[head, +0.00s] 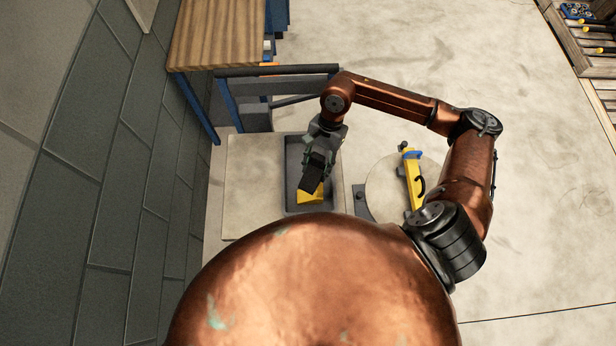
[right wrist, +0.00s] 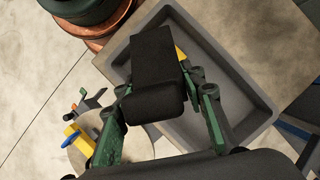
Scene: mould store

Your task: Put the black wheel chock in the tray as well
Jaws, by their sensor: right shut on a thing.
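The black wheel chock (head: 312,178) is a dark block held in my right gripper (head: 317,158), over the grey tray (head: 293,155). In the right wrist view the black chock (right wrist: 155,65) sits between the two green fingers, with the tray (right wrist: 240,90) beneath and behind it. A yellow piece (head: 311,197) lies in the tray, partly hidden by the chock. A bit of its yellow (right wrist: 180,53) shows past the chock in the right wrist view. Whether the chock touches the tray floor or the yellow piece, I cannot tell. My left gripper is not in view.
The tray stands on a pale square top (head: 252,180). To its right is a round pale top (head: 385,185) with a yellow and blue tool (head: 413,178). A wooden bench (head: 215,35) and a dark blue-framed rack (head: 275,85) stand behind. A block wall (head: 110,170) runs along the left.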

